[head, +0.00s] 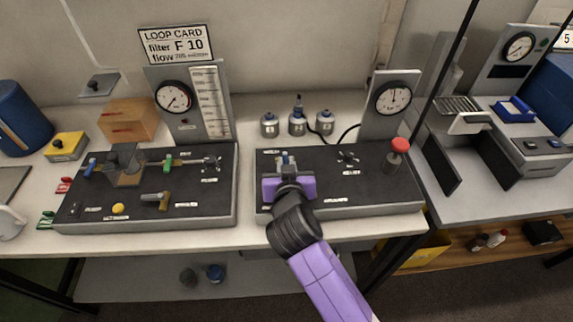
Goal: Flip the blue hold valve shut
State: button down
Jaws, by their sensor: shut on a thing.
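The blue hold valve (285,158) is at the left part of the right dark panel (390,197); a small piece of its blue handle shows just beyond my gripper. My gripper (286,169) reaches over the panel's front edge and is shut on the valve handle. My purple gripper body and dark wrist hide most of the valve, its base and any label below it. The exact angle of the handle cannot be told.
A red-capped knob (400,145) and a round gauge (393,97) stand at the panel's right. Several small metal canisters (270,125) stand behind it. The left panel (200,215) carries other valves, with blue, green and yellow handles. Bench shows between the panels.

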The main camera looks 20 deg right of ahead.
jog(key=c, duration=1.4)
grip_release()
jog(key=shift+a, duration=0.1)
jog(key=shift+c, duration=0.2)
jog(key=b+v, duration=0.1)
jog(key=v, duration=0.6)
jog(key=shift+s+a, duration=0.1)
jog(key=shift+s, duration=0.25)
jog(key=shift+r, duration=0.1)
